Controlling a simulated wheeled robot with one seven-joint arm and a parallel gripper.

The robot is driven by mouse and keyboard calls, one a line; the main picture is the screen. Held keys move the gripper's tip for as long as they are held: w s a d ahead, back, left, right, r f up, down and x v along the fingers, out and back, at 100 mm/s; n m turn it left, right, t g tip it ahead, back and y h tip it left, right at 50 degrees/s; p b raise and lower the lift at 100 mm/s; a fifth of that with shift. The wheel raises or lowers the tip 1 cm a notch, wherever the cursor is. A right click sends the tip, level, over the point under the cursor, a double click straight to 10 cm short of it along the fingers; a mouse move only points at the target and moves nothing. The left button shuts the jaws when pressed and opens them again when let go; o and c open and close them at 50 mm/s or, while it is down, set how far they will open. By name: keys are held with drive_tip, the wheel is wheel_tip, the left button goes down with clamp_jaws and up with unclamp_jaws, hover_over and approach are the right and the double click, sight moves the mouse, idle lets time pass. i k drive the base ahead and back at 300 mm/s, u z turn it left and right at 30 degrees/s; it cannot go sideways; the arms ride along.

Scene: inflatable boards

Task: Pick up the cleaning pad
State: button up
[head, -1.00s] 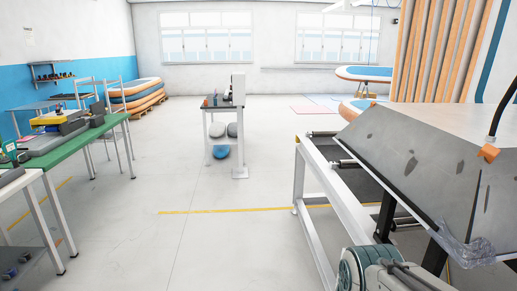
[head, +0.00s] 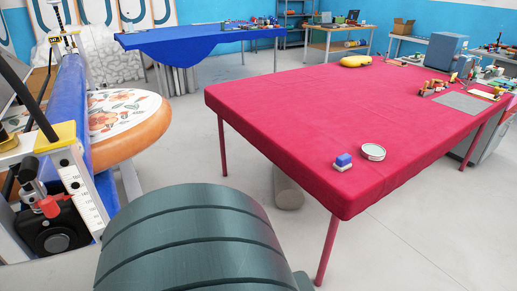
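A small blue block with a pale base (head: 343,161) sits near the front corner of the red-covered table (head: 290,115); it looks like the cleaning pad, but it is too small to be sure. A round white-rimmed tin (head: 373,152) sits just to its right, apart from it. A flat grey sheet (head: 462,103) lies farther back on the same table. My gripper is out of view. A dark ridged part of my own arm fills the bottom middle, in front of the table.
Tools and small items crowd the table's far right end, with a yellow object (head: 355,61) at its back edge. A frame with a blue roller (head: 75,115) and an orange-edged board (head: 135,120) stand at left. A blue-covered table (head: 195,45) is behind. Floor shows between them.

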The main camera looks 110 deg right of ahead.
sight(343, 163)
drive_tip(key=z, duration=3.55)
drive_tip(key=k, duration=0.25)
drive_tip(key=z, duration=0.9)
